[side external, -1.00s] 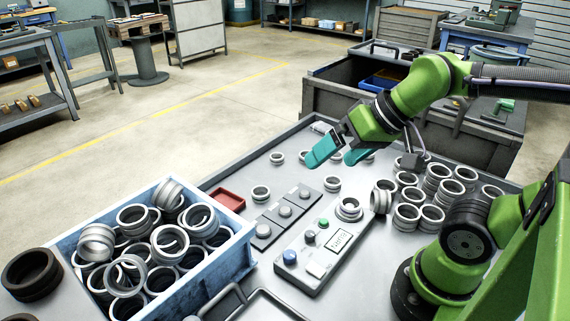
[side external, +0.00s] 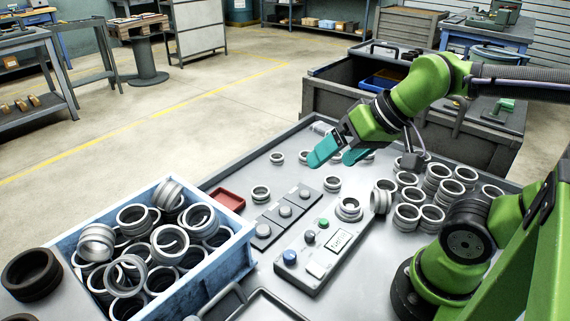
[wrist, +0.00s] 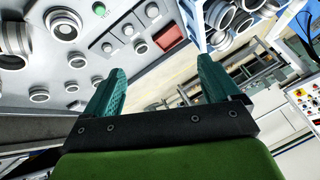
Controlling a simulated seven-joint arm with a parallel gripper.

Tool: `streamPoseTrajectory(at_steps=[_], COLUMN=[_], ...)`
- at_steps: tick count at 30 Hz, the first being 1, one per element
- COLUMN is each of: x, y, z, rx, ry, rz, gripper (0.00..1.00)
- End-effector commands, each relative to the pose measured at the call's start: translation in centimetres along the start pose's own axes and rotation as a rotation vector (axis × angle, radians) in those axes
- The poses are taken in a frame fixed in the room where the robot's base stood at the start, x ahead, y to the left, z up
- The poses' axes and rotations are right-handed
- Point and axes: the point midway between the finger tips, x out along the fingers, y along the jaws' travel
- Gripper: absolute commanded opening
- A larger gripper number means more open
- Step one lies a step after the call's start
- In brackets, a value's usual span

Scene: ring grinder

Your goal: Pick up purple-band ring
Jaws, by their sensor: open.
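Single rings stand on the table, such as one left of centre (side external: 261,193) and one near the middle (side external: 332,184). A larger ring (side external: 349,208) sits on the control box. A group of rings (side external: 437,181) stands at the right, some stacked. My gripper (side external: 338,155), with teal fingers, is open and empty above the far part of the table. In the wrist view its fingers (wrist: 160,68) are spread apart with nothing between them.
A blue-white bin (side external: 250,249) full of rings is at the front left. The control box (side external: 285,270) has buttons and a display. Three grey button plates (side external: 262,238) and a red tray (side external: 229,197) lie beside it. A dark ring stack (side external: 30,277) is at far left.

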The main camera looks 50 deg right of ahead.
Motion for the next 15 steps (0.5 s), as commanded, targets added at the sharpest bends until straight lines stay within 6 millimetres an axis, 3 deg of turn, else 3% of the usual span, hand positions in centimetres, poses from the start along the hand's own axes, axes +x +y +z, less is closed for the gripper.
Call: streamPoseTrajectory(at_steps=[9, 15], x=[0.1, 1.6], y=[0.1, 2.4], z=[0.0, -1.6], rx=[0.005, 0.131], ry=[-0.001, -0.072], rz=[0.004, 0.092], gripper=[0.85, 0.85])
